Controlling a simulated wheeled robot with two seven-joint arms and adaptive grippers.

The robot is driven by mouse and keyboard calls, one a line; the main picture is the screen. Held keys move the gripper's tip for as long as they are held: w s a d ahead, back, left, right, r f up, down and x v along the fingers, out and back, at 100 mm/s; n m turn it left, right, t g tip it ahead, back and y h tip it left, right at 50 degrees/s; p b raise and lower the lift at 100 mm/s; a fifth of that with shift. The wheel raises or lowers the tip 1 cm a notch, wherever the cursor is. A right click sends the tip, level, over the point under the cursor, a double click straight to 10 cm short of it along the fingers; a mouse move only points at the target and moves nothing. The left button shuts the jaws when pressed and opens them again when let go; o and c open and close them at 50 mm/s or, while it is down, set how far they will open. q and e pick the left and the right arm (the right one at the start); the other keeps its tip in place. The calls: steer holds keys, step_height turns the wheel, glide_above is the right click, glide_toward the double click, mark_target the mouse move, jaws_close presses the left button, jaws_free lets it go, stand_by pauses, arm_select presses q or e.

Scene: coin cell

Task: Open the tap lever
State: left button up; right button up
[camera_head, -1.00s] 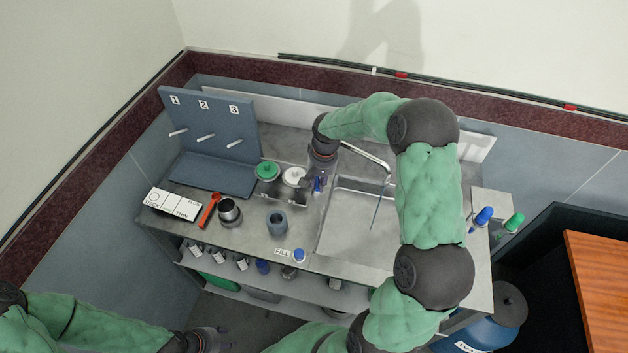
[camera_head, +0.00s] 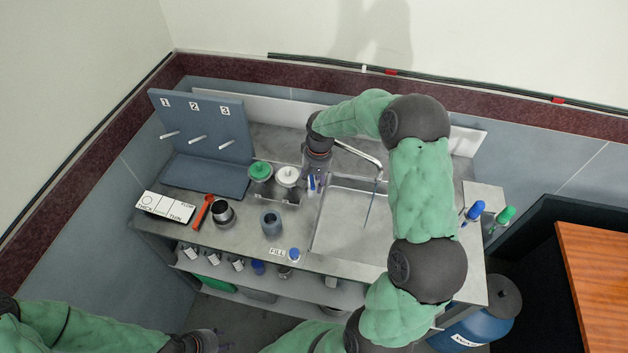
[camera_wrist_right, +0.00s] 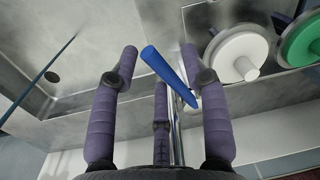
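The tap has a long metal spout (camera_head: 362,155) reaching over the sink (camera_head: 335,240). A thin blue line (camera_head: 370,205) runs from the spout's end down to the sink; it also shows in the right wrist view (camera_wrist_right: 40,78). The blue tap lever (camera_wrist_right: 166,72) stands tilted between the spread fingers of my right gripper (camera_wrist_right: 160,60). Contact with the fingers is not clear. In the head view my right gripper (camera_head: 315,182) points down beside the tap and partly hides the lever. My left gripper (camera_head: 218,345) is at the bottom edge, far from the tap; its fingers are unclear.
Green-lidded (camera_head: 260,171) and white-lidded (camera_head: 287,176) jars stand close left of my right gripper. A pegboard (camera_head: 205,130), a metal cup (camera_head: 223,213) and a grey cylinder (camera_head: 271,222) are further left. Blue (camera_head: 474,212) and green (camera_head: 504,215) capped items are at right.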

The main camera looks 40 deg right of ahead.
steer(key=shift+r, duration=0.1)
step_height(320, 180, up, 12)
steer(key=shift+s+d, duration=0.3)
steer(key=shift+d, duration=0.15)
stand_by(0.6)
